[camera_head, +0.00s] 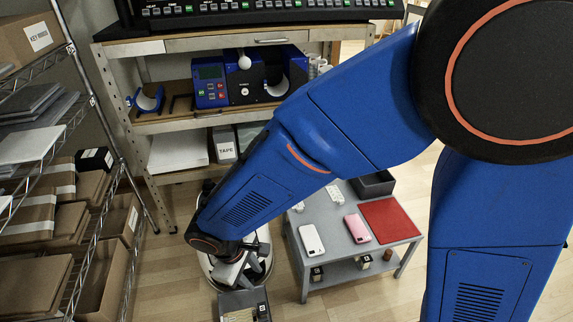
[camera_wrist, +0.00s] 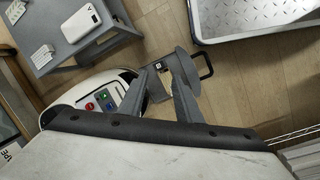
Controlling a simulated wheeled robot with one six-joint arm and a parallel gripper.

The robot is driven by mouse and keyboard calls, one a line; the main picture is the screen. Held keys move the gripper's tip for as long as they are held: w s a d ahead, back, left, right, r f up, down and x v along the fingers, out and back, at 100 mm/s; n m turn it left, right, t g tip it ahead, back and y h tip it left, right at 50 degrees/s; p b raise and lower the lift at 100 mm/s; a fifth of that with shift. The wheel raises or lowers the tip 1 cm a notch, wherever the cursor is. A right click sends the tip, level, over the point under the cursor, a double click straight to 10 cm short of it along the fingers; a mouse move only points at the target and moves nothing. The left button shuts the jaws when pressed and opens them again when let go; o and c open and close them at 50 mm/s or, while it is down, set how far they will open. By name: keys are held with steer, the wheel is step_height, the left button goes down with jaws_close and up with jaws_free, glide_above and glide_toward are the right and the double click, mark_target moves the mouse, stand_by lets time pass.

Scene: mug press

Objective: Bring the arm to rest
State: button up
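My gripper (camera_head: 245,277) hangs low at the end of my blue arm, which reaches down to the left across the head view. In the wrist view its two grey fingers (camera_wrist: 158,78) are spread apart with a gap between them. I see nothing held between them. The fingers point over the floor and my own base. The blue mug press (camera_head: 243,84) stands on the middle shelf of the bench at the back, well away from my gripper.
A low grey table (camera_head: 335,255) stands right of my gripper, with a white phone case (camera_head: 312,240), a pink one (camera_head: 357,228) and a red mat (camera_head: 391,220). A rack (camera_head: 70,160) with boxes stands left. A platform cart (camera_wrist: 250,38) shows in the wrist view.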

steer(key=w+d+r+m+y, duration=0.1)
steer(key=w+d+r+m, duration=0.25)
steer(key=d+r, duration=0.55)
steer(key=w+d+r+m+y, duration=0.1)
steer(key=w+d+r+m, duration=0.4)
steer(key=d, duration=0.7)
steer(key=s+d+r+m+t, duration=0.1)
steer(key=s+d+r, duration=0.3)
steer(key=d, duration=0.4)
steer(key=s+d+r+m+t, duration=0.2)
steer(key=s+d+r+m, duration=0.2)
steer(key=d, duration=0.5)
steer(key=shift+s+d, duration=0.15)
steer(key=shift+s, duration=1.1)
